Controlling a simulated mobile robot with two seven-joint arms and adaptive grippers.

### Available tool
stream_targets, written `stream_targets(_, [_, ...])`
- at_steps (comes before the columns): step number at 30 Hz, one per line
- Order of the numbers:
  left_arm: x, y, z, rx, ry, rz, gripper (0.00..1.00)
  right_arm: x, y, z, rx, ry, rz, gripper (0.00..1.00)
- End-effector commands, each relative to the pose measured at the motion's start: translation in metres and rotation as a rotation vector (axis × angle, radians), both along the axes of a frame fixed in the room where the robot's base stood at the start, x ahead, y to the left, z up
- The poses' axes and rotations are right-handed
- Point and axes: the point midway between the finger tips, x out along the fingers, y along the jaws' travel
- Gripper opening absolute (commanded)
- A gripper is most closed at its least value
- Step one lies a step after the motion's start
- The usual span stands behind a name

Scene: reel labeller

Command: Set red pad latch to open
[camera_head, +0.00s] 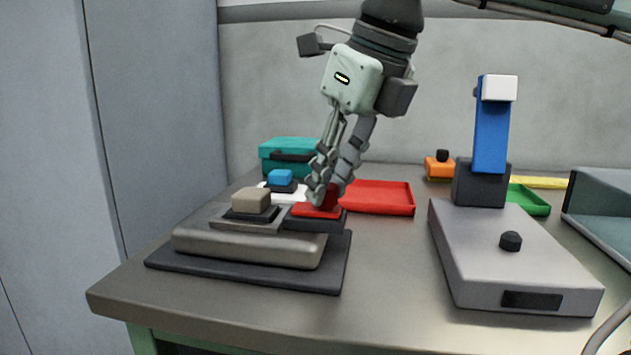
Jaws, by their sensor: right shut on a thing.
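The red pad latch (311,211) sits on a dark base at the right end of the beige stepped device (250,248), which stands on a dark mat. My right gripper (323,196) reaches down from above and is shut on the red latch. Its fingers hide part of the latch, so I cannot tell the latch's exact setting. My left gripper is not in view.
A beige block (251,200) and a blue block (280,177) stand left of the gripper. A teal box (284,150) and red tray (380,197) lie behind. A grey machine with a blue post (490,135) stands right. The table's front middle is clear.

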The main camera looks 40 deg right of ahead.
Motion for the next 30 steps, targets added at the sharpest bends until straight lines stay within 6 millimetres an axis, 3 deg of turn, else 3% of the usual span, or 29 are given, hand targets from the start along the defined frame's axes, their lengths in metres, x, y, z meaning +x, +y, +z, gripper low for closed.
stream_targets(7, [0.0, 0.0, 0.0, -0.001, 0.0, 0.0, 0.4, -0.002, -0.002, 0.0, -0.011, 0.008, -0.001, 0.0])
stream_targets(8, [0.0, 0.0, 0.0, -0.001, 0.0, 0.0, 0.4, -0.002, -0.002, 0.0, -0.012, 0.008, 0.0, 0.28])
stream_targets(12, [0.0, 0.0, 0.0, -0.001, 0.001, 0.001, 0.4, -0.002, -0.002, 0.0, -0.01, 0.008, 0.0, 0.46])
stream_targets(23, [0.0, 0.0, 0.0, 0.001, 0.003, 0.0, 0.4, -0.002, -0.002, 0.004, -0.008, 0.005, -0.001, 0.46])
stream_targets(30, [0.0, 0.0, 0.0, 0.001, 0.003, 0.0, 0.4, -0.017, -0.004, 0.042, -0.009, 0.0, -0.003, 0.46])
